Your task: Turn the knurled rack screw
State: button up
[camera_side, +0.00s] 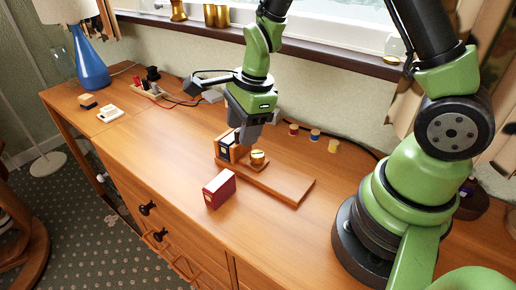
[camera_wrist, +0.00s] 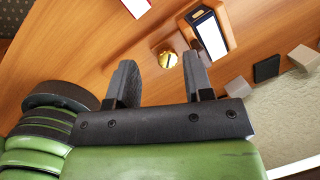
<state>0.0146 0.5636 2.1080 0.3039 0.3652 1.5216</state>
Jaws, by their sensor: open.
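The brass-coloured knurled screw (camera_side: 258,156) stands on a flat wooden board (camera_side: 290,185) on the wooden dresser top. In the wrist view the screw (camera_wrist: 168,59) lies beyond the fingertips, between their two lines and nearer the right finger. A small upright block with a dark frame and a pale face (camera_side: 226,149) stands at the board's left end, beside the screw; it shows in the wrist view too (camera_wrist: 209,31). My gripper (camera_side: 246,136) is open and empty, pointing down above the block and screw. Its fingers (camera_wrist: 160,61) appear apart from the screw.
A dark red box (camera_side: 218,188) stands in front of the board. Several small spools, including a red one (camera_side: 293,129), stand behind it by a black cable. A blue lamp (camera_side: 91,68) and a tray (camera_side: 149,91) are at far left.

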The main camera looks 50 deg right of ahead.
aim_at(258, 155)
jog(key=s+d+n+t+h, duration=0.2)
jog(key=s+n+h, duration=0.2)
jog(key=n, duration=1.2)
jog(key=shift+n, duration=0.3)
jog(key=shift+x, duration=5.05)
jog(key=shift+a, duration=0.1)
jog(key=c, duration=0.7)
